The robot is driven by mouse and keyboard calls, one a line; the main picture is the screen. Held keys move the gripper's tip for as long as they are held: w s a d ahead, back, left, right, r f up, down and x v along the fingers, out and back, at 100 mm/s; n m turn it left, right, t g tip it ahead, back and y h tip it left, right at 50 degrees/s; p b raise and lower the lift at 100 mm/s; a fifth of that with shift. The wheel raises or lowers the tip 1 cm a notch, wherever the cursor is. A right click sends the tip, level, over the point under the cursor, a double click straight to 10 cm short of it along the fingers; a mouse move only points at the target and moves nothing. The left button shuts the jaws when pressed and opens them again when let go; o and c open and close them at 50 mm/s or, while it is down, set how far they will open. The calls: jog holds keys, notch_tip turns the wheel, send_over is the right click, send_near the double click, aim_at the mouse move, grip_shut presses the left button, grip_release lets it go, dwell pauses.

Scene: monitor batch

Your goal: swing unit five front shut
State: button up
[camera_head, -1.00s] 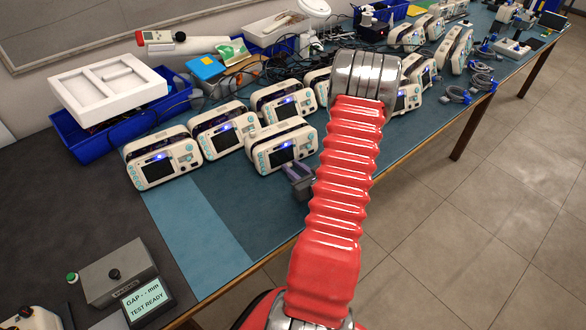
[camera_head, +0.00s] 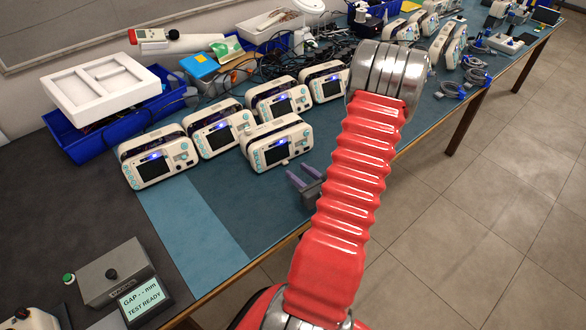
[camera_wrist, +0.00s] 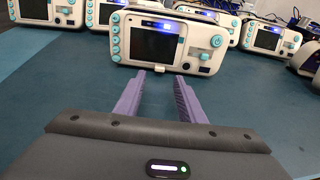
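Several white monitors with teal buttons, dark screens and blue lights stand on the bench; no unit number is readable, so I cannot tell which is unit five. The nearest monitor (camera_head: 275,146) stands in front of the row and fills the top middle of the wrist view (camera_wrist: 170,42). Its white front faces me; I cannot tell whether that front is fully seated. My gripper (camera_head: 299,175) is open, with two purple fingers apart and nothing between them. In the wrist view my gripper (camera_wrist: 160,76) points at this monitor's lower edge, apparently just short of it.
More monitors (camera_head: 220,128) stand close behind in a row. A blue bin (camera_head: 75,145) with white foam (camera_head: 100,88) is at the left. A grey box with a gap readout (camera_head: 141,298) sits at the near left.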

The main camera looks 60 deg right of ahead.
jog(key=v, duration=0.7)
jog(key=shift+s+a, duration=0.1)
